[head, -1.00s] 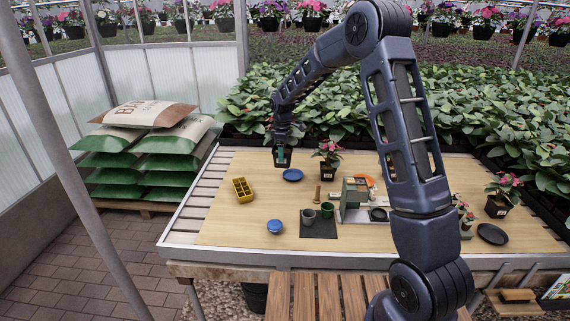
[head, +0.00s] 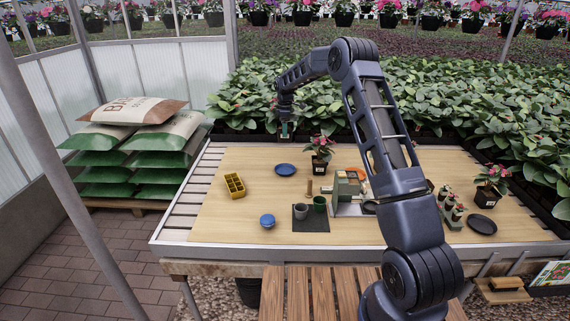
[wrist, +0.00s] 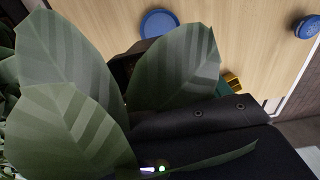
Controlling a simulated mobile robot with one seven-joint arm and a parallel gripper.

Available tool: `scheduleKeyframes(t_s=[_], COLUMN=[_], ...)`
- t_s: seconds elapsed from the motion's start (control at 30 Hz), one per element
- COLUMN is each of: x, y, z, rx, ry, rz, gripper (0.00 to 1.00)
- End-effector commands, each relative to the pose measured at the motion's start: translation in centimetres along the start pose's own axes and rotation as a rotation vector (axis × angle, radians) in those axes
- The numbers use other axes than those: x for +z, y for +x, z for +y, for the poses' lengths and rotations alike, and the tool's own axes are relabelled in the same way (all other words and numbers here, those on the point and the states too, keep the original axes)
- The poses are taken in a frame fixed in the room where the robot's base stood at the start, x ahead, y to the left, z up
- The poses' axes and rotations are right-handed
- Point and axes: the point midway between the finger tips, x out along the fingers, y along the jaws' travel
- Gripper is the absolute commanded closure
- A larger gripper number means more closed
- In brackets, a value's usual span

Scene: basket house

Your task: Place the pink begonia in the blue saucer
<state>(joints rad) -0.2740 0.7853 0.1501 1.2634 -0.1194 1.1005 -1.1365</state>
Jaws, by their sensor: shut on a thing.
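The blue saucer (head: 286,170) lies empty on the table's back left; it also shows in the wrist view (wrist: 158,24). Other pink-flowered potted plants stand at table centre (head: 320,152) and right (head: 491,183).
A black saucer (head: 482,224) lies right. Leafy plants (head: 420,95) crowd the back edge. Table around the blue saucer is clear.

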Motion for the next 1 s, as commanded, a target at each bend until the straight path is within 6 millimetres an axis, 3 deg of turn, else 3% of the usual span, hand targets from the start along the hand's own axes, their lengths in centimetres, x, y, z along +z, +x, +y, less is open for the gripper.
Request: scheduleKeyframes(t_s=[0.5,1.0], x=[0.0,0.0], y=[11.1,15.6], z=[-0.1,-0.1], rx=[-0.002,-0.001], ry=[0.0,0.001], rz=[-0.001,0.0], gripper=[0.54,0.54])
